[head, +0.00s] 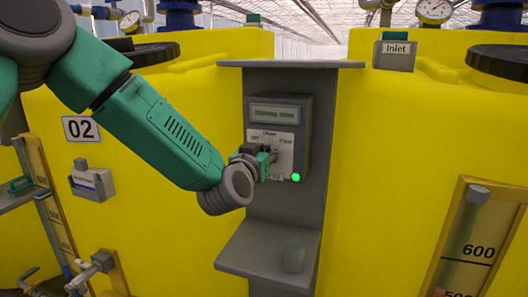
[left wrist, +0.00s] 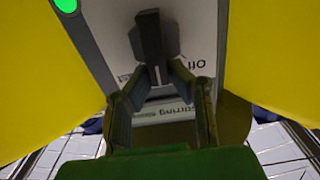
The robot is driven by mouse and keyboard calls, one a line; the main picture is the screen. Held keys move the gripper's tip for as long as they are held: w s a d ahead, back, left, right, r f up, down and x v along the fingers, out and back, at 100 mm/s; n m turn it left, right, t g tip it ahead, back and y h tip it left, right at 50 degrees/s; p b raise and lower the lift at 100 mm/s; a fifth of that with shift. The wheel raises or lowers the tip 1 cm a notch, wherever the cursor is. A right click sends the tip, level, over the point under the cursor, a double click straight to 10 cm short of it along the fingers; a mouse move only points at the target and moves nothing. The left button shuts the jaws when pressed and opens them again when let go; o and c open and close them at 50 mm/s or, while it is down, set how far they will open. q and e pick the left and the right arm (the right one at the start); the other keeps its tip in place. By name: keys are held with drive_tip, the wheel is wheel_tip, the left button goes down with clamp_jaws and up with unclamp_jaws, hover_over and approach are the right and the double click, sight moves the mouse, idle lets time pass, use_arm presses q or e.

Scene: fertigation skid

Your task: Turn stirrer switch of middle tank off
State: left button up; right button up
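The switch box (head: 278,120) is mounted on a grey panel between two yellow tanks. It has a display window, a white label plate and a lit green lamp (head: 295,177), which also shows in the left wrist view (left wrist: 66,5). The dark switch lever (left wrist: 151,40) stands in front of the plate, where "Off" and "Stirring" read upside down. My left gripper (head: 268,160) is at the plate and hides part of the lever in the head view. In the wrist view its fingers (left wrist: 160,72) are parted around the lever's lower end. I cannot tell whether they touch it. My right gripper is not in view.
The left yellow tank (head: 210,80) carries the sign "02" (head: 82,129) and a small grey box (head: 92,182). A grey shelf (head: 245,252) juts out below the switch box with a small grey cylinder (head: 293,257) on it. A level gauge (head: 470,240) is at right.

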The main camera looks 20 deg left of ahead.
use_arm(q)
drive_tip(key=shift+d, duration=0.2)
clamp_jaws()
drive_tip(key=shift+a+f, duration=0.1)
drive_tip(key=shift+a, duration=0.3)
drive_tip(key=shift+n, duration=0.8)
drive_tip(key=n, duration=0.2)
drive_tip(key=a+n+b, duration=0.1)
drive_tip(key=n, duration=0.4)
drive_tip(key=shift+a+f, duration=0.3)
drive_tip(key=shift+f, duration=0.1)
drive_tip(key=shift+n, duration=0.3)
